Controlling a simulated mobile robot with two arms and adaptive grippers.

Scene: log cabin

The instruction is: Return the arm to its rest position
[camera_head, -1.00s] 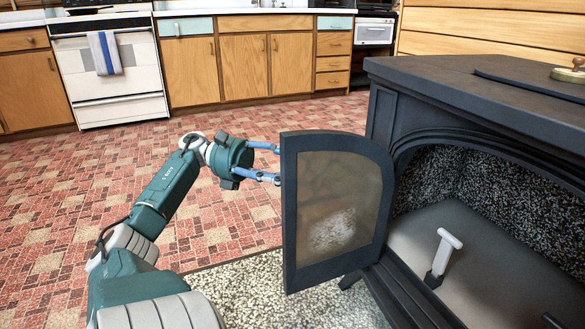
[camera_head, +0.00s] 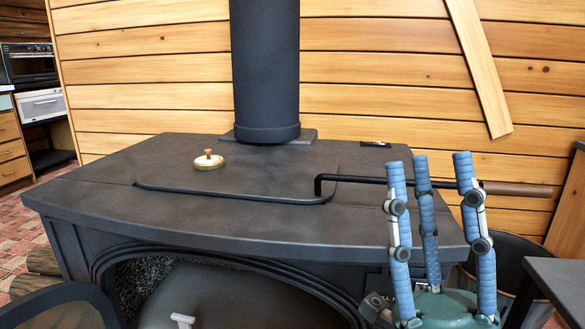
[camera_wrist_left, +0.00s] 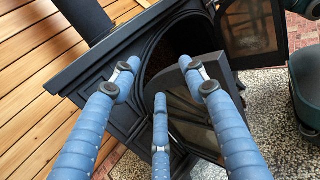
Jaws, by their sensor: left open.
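My right gripper (camera_head: 430,168) points upward at the lower right of the head view, in front of the stove's right front corner. Its three blue fingers are spread, with nothing visible between them. My left gripper (camera_wrist_left: 160,72) shows in the left wrist view, its fingers apart and empty, facing the stove front. The dark stove (camera_head: 130,185) fills the middle of the head view. Its glass door (camera_wrist_left: 252,28) stands open at the upper right of the wrist view; another glazed panel (camera_wrist_left: 190,112) is behind the fingers.
A black rod with a brown handle (camera_head: 520,189) reaches across the stove top behind the right fingers. A brass-and-cream knob (camera_head: 208,160) sits on the top. The black stovepipe (camera_head: 265,70) rises at the back. A dark surface (camera_head: 560,285) is close at the right edge.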

